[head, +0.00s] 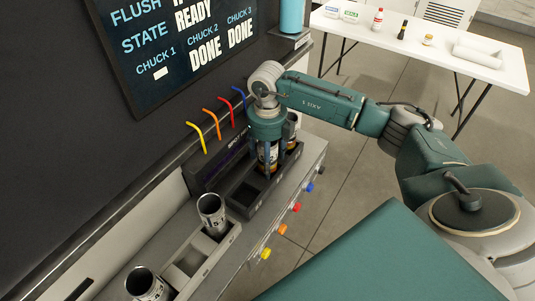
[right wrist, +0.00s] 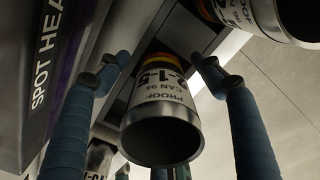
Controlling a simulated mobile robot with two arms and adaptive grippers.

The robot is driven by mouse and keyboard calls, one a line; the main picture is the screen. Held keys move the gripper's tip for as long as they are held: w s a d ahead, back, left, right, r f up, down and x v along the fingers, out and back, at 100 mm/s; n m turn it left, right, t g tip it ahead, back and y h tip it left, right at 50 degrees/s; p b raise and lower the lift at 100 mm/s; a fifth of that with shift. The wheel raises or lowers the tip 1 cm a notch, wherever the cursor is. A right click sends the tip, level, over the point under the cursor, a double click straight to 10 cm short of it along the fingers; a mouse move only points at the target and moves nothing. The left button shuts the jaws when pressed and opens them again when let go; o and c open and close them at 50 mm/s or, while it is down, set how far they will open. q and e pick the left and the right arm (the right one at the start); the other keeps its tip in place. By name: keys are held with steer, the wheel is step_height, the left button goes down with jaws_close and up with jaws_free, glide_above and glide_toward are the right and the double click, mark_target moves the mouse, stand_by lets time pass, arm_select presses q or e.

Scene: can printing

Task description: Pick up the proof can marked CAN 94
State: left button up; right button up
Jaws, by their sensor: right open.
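The proof can marked CAN 94 (right wrist: 160,122) is white with coloured bands and a dark open mouth, in the middle of the right wrist view. In the head view a can (head: 267,156) shows partly behind my fingers, in a slot of the dark holder (head: 246,195). My right gripper (right wrist: 155,68) is open, its blue fingers on either side of the CAN 94 can. It also shows in the head view (head: 267,160), pointing down over the holder. I see gaps beside the can in the wrist view. My left gripper is not in view.
Another printed can (right wrist: 265,15) stands close beside. Two silver cans (head: 212,214) (head: 147,284) stand at the left in a grey rack (head: 188,262). Coloured tubes (head: 210,117) rise behind the holder. Coloured knobs (head: 282,229) line the front. A white table (head: 480,48) stands at the back right.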

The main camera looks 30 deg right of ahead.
steer(key=shift+f, duration=0.25)
steer(key=c, duration=0.9)
steer(key=shift+r, duration=0.15)
